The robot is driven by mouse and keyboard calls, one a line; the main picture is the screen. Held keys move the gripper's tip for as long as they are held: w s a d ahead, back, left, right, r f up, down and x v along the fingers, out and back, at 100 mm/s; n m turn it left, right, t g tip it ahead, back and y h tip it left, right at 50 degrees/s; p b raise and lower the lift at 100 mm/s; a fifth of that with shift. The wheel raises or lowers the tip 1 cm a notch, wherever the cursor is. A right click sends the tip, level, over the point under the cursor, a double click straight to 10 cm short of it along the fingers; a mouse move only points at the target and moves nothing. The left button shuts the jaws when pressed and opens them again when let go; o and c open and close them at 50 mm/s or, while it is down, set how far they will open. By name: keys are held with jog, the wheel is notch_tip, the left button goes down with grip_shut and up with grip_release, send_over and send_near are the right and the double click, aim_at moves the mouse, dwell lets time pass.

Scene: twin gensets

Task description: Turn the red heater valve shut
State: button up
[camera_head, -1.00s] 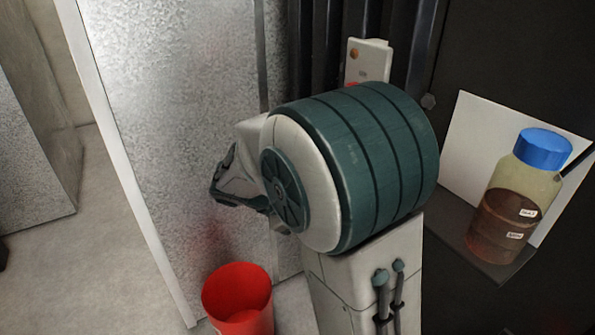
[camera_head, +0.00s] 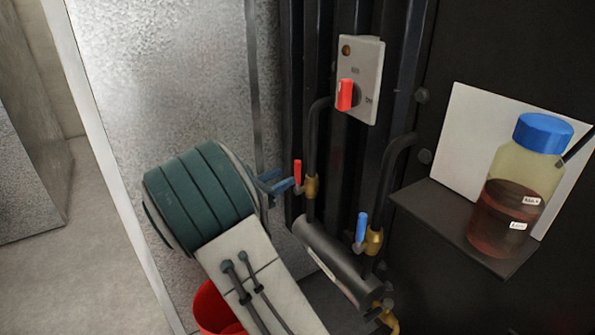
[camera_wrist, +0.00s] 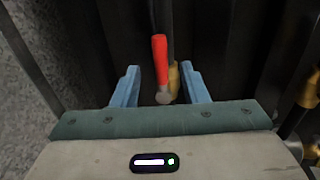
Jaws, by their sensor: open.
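The red heater valve is a red lever handle (camera_head: 297,172) on a brass body (camera_head: 312,187), set in a dark vertical pipe in the head view. The lever points roughly upward there. In the wrist view the red lever (camera_wrist: 160,58) stands between the two blue fingers of my gripper (camera_wrist: 158,88). My gripper is open, with a gap on either side of the lever, and neither finger appears to touch it. In the head view my gripper (camera_head: 277,183) is just left of the lever, partly hidden by my arm.
A blue-handled valve (camera_head: 362,227) sits to the right of the dark cylinder (camera_head: 335,262). A switch panel (camera_head: 358,80) with a red knob is above. A blue-capped bottle (camera_head: 517,190) stands on a shelf at right. A red bucket (camera_head: 212,306) is partly behind my arm.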

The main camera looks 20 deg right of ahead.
aim_at(297, 180)
jog(key=x, duration=0.6)
jog(key=shift+w+d, duration=0.1)
jog(key=shift+d, duration=0.15)
jog(key=shift+a, duration=0.1)
grip_shut()
